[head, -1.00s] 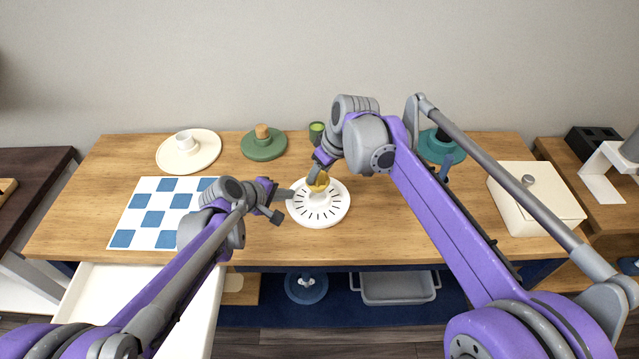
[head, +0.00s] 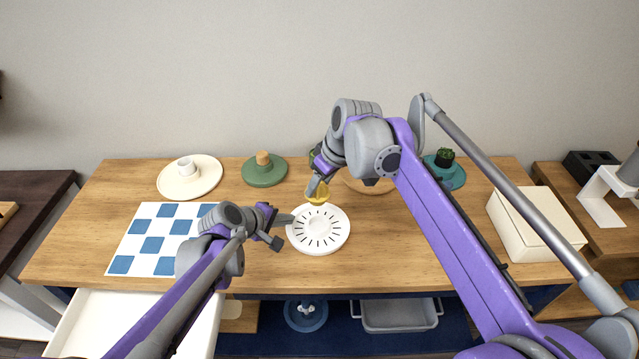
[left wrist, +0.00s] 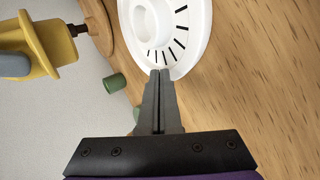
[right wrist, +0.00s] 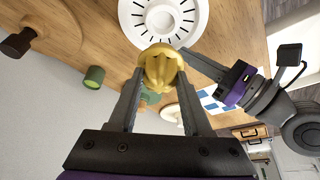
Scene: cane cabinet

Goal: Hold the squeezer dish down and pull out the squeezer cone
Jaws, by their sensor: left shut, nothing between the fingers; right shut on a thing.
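The squeezer dish (head: 318,236) is a white round plate with black radial slots, lying flat on the wooden cabinet top; it also shows in the left wrist view (left wrist: 196,40). My left gripper (head: 291,219) is shut and empty, its tips at the dish's left rim; in the left wrist view (left wrist: 161,72) the tips meet the rim. The squeezer cone (head: 318,192) is yellow and ribbed. My right gripper (right wrist: 160,72) is shut on the cone (right wrist: 161,66) and holds it above the dish. The cone appears apart from the dish in the left wrist view (left wrist: 40,45).
A blue-checked white mat (head: 150,240) and a cream dish (head: 190,178) lie to the left. A green lid (head: 264,172) and a teal dish (head: 444,176) stand at the back. A cream box (head: 535,225) is at the right. An open drawer (head: 130,318) juts out at the lower left.

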